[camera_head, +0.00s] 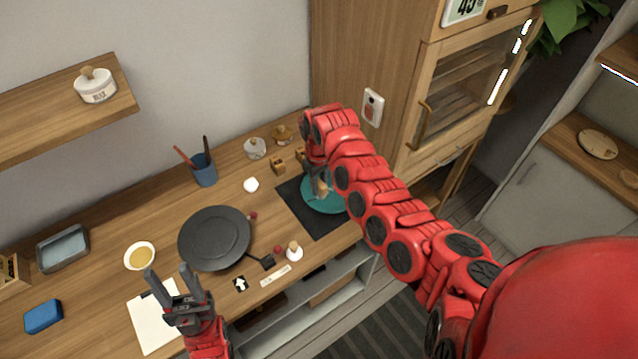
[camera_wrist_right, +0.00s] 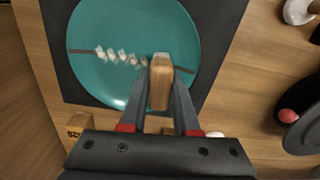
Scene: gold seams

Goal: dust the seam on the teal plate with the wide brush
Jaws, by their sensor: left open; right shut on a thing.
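The teal plate (camera_head: 338,208) lies on a black mat (camera_head: 292,200) at the table's right end. In the right wrist view the plate (camera_wrist_right: 125,25) has a dark seam (camera_wrist_right: 80,51) across it, with a row of pale flecks (camera_wrist_right: 118,56) along the middle. My right gripper (camera_wrist_right: 160,88) is shut on a wooden handle (camera_wrist_right: 160,78), apparently the wide brush, above the plate beside the flecks. Its bristles are hidden, so I cannot tell whether they touch the plate. My left gripper (camera_head: 168,272) is open and empty near the table's front.
A dark round turntable (camera_head: 214,238) stands mid-table. Behind it is a blue cup (camera_head: 204,170) with sticks in it. A bowl of yellow stuff (camera_head: 140,256), a white sheet (camera_head: 150,318), a blue block (camera_head: 43,316) and a grey tray (camera_head: 63,248) are at left. Small jars (camera_head: 255,148) stand behind the mat.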

